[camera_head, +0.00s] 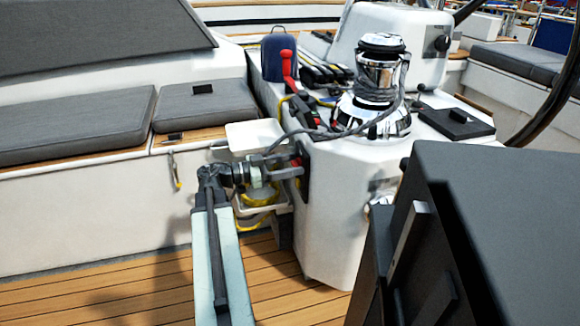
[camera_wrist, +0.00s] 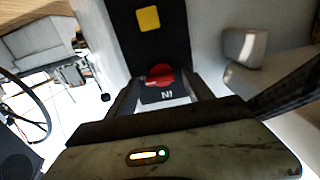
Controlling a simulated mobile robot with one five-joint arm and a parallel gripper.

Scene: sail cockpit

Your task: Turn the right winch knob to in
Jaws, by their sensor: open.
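In the wrist view a red knob (camera_wrist: 160,75) sits on a black panel (camera_wrist: 148,42). A white label, upside down in this view and apparently reading "IN", lies just below the knob. My gripper (camera_wrist: 160,84) is open, with one finger on each side of the knob; I cannot tell whether they touch it. In the head view my gripper (camera_head: 290,166) reaches the dark panel (camera_head: 304,180) on the side of the white pedestal, below the chrome winch (camera_head: 380,85). A bit of the red knob (camera_head: 296,161) shows between the fingers. Its exact pointing direction is unclear.
A yellow square (camera_wrist: 148,19) is on the panel above the knob. A red-handled lever (camera_head: 288,66) and grey rope lie above the panel. A white ledge (camera_head: 255,136) and yellow line (camera_head: 260,195) are close by the gripper. Cushioned benches (camera_head: 75,125) stand left.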

